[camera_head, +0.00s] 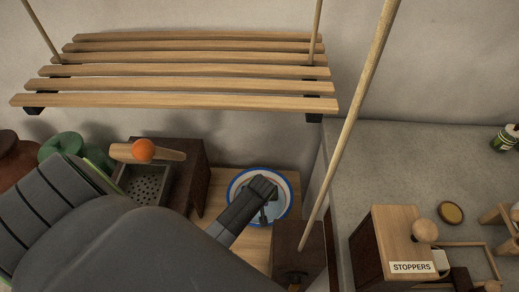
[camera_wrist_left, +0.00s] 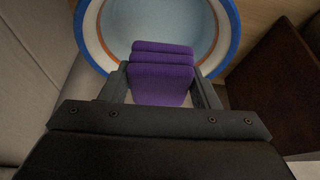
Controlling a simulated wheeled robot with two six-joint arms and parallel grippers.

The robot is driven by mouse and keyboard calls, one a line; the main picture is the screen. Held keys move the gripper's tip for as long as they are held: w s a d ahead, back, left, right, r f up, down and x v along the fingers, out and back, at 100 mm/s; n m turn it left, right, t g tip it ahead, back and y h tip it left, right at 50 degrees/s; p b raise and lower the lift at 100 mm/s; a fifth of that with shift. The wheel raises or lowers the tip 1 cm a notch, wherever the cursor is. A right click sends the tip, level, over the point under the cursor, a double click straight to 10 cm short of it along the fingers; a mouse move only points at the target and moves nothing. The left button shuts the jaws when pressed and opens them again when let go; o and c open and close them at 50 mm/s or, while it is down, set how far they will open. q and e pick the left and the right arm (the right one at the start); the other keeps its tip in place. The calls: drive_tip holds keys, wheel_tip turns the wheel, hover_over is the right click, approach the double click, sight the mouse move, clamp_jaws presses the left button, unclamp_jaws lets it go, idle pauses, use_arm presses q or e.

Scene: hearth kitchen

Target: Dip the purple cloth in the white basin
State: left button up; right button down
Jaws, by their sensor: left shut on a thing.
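The white basin (camera_head: 238,188) with a blue rim stands on a wooden surface at the lower middle of the head view. It also fills the top of the left wrist view (camera_wrist_left: 215,60), where an orange band shows inside the rim. My left gripper (camera_head: 266,190) is over the basin. In the left wrist view my left gripper (camera_wrist_left: 163,90) is shut on the folded purple cloth (camera_wrist_left: 162,75). The cloth's far end lies over the basin's opening; I cannot tell whether it touches the inside. The cloth is hidden in the head view. My right gripper is not in view.
A slatted wooden rack (camera_head: 185,72) hangs above and behind. A dark wooden box (camera_head: 183,160) stands left of the basin, and another dark block (camera_head: 298,245) stands close on its right. A slanting pole (camera_head: 350,115) rises beside it. A box labelled STOPPERS (camera_head: 400,235) sits on the grey counter.

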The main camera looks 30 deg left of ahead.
use_arm(q)
drive_tip(key=shift+f+b, duration=4.4)
drive_tip(key=shift+f, duration=1.2)
drive_tip(key=shift+w+f, duration=0.1)
drive_tip(key=shift+f, duration=0.3)
drive_tip(key=shift+f+b, duration=0.5)
drive_tip(key=shift+f, duration=0.1)
drive_tip(key=shift+r, duration=0.15)
